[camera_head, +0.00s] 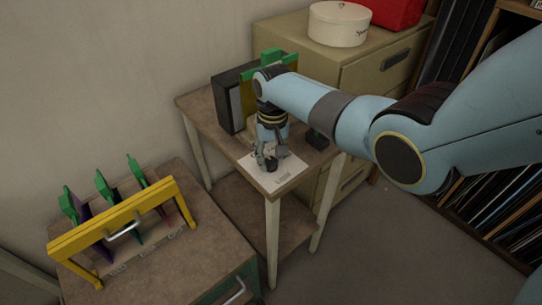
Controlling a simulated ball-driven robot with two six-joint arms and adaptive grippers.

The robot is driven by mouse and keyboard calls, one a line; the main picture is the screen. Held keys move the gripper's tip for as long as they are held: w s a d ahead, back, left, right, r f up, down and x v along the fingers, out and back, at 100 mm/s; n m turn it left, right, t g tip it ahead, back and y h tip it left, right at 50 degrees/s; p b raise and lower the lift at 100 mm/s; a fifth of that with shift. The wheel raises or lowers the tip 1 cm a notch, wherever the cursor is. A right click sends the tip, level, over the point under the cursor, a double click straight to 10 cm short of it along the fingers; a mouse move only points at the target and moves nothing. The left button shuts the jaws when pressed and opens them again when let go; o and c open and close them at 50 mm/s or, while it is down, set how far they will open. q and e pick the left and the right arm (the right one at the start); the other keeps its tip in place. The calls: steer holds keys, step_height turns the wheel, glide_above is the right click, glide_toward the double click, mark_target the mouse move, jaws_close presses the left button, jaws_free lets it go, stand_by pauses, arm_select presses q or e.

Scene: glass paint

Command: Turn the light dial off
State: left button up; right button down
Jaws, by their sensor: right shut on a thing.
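My right gripper (267,161) comes down over a white card (288,171) at the front of the small wooden table (232,149). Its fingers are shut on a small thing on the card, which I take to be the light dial. The dial is hidden by the fingers, so its setting cannot be seen. Small dark print shows on the card in front of the fingers. My left gripper is not in view.
A dark box (228,100) with green and yellow parts stands behind the gripper. A small black object (317,139) lies right of the card. A yellow rack (115,217) with green-handled pieces stands on the left cabinet. A drawer cabinet (375,75) stands behind.

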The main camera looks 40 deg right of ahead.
mark_target(272, 159)
steer(key=c, duration=1)
jaws_free()
step_height(272, 159, up, 12)
steer(key=shift+d, duration=0.15)
